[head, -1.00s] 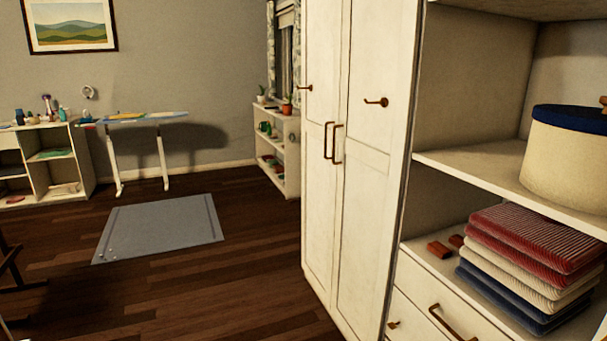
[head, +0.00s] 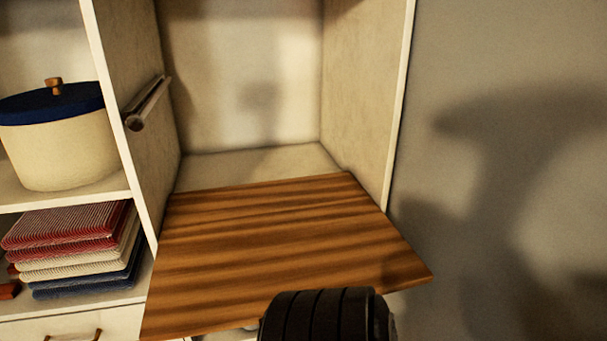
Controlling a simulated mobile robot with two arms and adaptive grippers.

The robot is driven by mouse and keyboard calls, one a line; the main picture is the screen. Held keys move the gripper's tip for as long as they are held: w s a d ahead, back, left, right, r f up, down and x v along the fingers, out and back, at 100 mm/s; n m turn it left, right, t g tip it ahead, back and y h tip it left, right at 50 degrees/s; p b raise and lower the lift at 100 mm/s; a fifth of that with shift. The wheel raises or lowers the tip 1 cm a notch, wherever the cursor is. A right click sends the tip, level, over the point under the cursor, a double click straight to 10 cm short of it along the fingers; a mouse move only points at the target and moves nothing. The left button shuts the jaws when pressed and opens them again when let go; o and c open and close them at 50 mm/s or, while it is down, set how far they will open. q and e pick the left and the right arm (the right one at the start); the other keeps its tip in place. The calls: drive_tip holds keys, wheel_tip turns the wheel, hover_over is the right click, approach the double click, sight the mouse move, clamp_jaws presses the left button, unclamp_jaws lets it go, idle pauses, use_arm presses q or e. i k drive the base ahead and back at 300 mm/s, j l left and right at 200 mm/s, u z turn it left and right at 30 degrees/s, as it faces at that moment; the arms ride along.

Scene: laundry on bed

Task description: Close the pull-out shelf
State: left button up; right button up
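The pull-out shelf (head: 270,245) is a brown wood-grain board. It sticks out of the right-hand compartment of the white wardrobe (head: 403,110), with its front edge well past the compartment's opening. A black ribbed cylindrical part (head: 325,315), seemingly part of my arm, shows at the bottom of the head view and covers some of the shelf's front edge. Neither gripper's fingers can be seen.
Left of the shelf, a cream basket with a blue lid (head: 58,140) stands above a stack of folded striped cloths (head: 75,245). A metal rod (head: 147,103) is on the compartment's left wall. A bare grey wall (head: 510,60) is on the right.

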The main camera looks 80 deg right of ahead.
sight(223, 255)
drive_tip(key=z, duration=2.6)
